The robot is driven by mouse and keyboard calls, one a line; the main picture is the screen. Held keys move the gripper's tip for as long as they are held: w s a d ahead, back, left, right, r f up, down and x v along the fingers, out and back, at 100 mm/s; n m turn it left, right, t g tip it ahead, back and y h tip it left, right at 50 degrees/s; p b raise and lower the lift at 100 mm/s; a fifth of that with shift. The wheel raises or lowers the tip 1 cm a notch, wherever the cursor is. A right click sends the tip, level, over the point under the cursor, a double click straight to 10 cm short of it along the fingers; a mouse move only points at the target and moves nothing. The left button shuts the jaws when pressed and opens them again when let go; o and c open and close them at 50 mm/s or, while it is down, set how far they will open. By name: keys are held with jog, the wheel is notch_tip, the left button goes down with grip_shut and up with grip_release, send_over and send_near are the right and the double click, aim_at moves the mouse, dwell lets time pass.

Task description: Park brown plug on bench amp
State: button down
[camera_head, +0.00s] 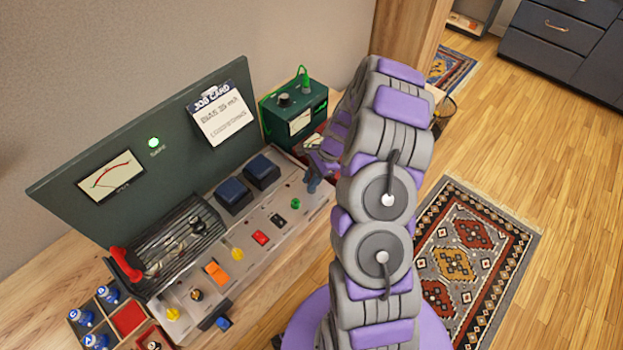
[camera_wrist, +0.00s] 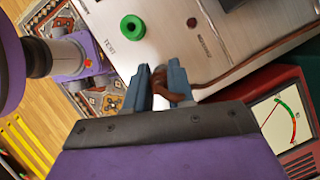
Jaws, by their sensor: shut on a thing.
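My gripper (camera_wrist: 161,80) is shut on the brown plug (camera_wrist: 160,92), which sits between the blue-grey fingertips in the wrist view. A brown cable (camera_wrist: 235,72) runs from the plug off to the right. The fingers are over or at the edge of the grey top panel (camera_wrist: 215,50) of what looks like the bench amp; I cannot tell whether the plug touches it. A green ring-shaped socket (camera_wrist: 132,27) and a small brown socket (camera_wrist: 191,22) are on this panel. In the head view my gripper (camera_head: 313,183) is at the chassis's right end, and the plug is not clear there.
A red meter box (camera_wrist: 285,130) stands beside the chassis. A green box (camera_head: 293,110) with a knob and green plug is behind it. Blue transformers (camera_head: 247,182) and a red lever (camera_head: 126,265) rise from the chassis. A parts tray (camera_head: 128,318) lies at front left.

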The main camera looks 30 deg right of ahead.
jog(key=c, duration=0.9)
grip_release()
jog(key=shift+r, duration=0.1)
jog(key=p+v, duration=0.2)
jog(key=v, duration=1.5)
jog(key=shift+d+p, duration=0.1)
jog(key=shift+p, duration=0.25)
jog(key=shift+r, duration=0.1)
jog(key=s+a+r+n+g+h, duration=0.1)
jog(key=s+a+r+n, duration=0.45)
jog(key=a, duration=0.35)
jog(key=s+a+r+n+g+h, duration=0.1)
jog(key=s+a+r+n, duration=0.3)
jog(key=s+a+r, duration=0.4)
jog(key=s+a+n+h, duration=0.1)
jog(key=s+n, duration=0.2)
jog(key=s, duration=0.3)
jog(key=s+a+n+h, duration=0.1)
jog(key=s+a+n, duration=0.1)
jog(key=s, duration=0.4)
jog(key=s+a+n+h+b, duration=0.1)
jog(key=s+a+n, duration=0.1)
jog(key=s+n, duration=0.2)
jog(key=shift+s+r, duration=0.2)
jog(key=shift+s, duration=0.4)
jog(key=shift+s+r, duration=0.2)
jog(key=shift+s, duration=0.4)
